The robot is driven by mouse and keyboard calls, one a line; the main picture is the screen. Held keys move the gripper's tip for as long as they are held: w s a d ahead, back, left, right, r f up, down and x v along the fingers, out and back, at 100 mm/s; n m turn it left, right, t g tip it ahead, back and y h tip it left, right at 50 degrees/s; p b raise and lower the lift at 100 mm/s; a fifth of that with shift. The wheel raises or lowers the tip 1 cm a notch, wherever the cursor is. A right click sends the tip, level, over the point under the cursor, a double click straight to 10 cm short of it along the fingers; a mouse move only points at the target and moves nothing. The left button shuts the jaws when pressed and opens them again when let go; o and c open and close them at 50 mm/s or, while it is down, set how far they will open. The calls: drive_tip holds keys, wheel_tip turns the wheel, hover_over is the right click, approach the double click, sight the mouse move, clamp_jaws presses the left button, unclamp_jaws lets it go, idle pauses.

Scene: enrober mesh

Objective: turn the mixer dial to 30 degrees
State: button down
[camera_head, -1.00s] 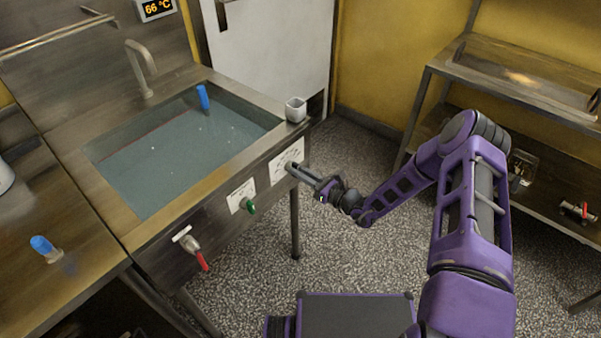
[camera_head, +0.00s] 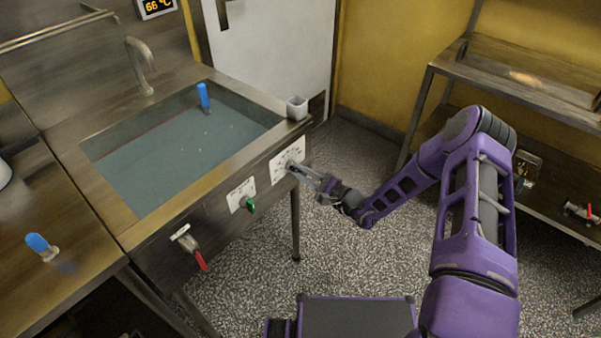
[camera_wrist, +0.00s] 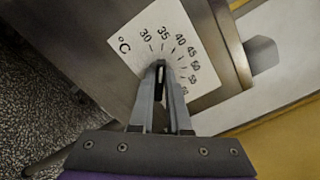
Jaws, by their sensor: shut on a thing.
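The mixer dial (camera_wrist: 159,72) is a small dark knob on a white °C scale plate (camera_wrist: 135,43), on the front panel of the steel basin. In the wrist view the scale numbers run from 30 at upper left, through 35 at the top, down the right side. My gripper (camera_wrist: 160,70) is shut on the dial, with one finger on each side. The knob's narrow end points up, roughly toward 35; its exact reading is mostly hidden by the fingers. In the head view my gripper (camera_head: 295,170) reaches the scale plate (camera_head: 281,164) from the right.
The basin (camera_head: 262,140) holds water with a blue-handled thing (camera_head: 203,96) in it. A green knob (camera_head: 250,205) and a red-handled valve (camera_head: 201,261) are left on the same panel. A small cup (camera_head: 297,108) stands on the rim above.

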drive_tip(key=n+b, duration=0.1)
drive_tip(key=n, duration=0.3)
drive_tip(key=shift+a+n, duration=0.15)
drive_tip(key=shift+n, duration=0.25)
idle(0.4)
drive_tip(key=c, duration=0.9)
unclamp_jaws()
drive_tip(key=shift+r, duration=0.1)
drive_tip(key=shift+s+f, duration=0.1)
drive_tip(key=shift+f, duration=0.15)
drive_tip(key=v, duration=1.7)
drive_tip(key=shift+s+d+r, duration=0.1)
drive_tip(key=shift+d, duration=0.2)
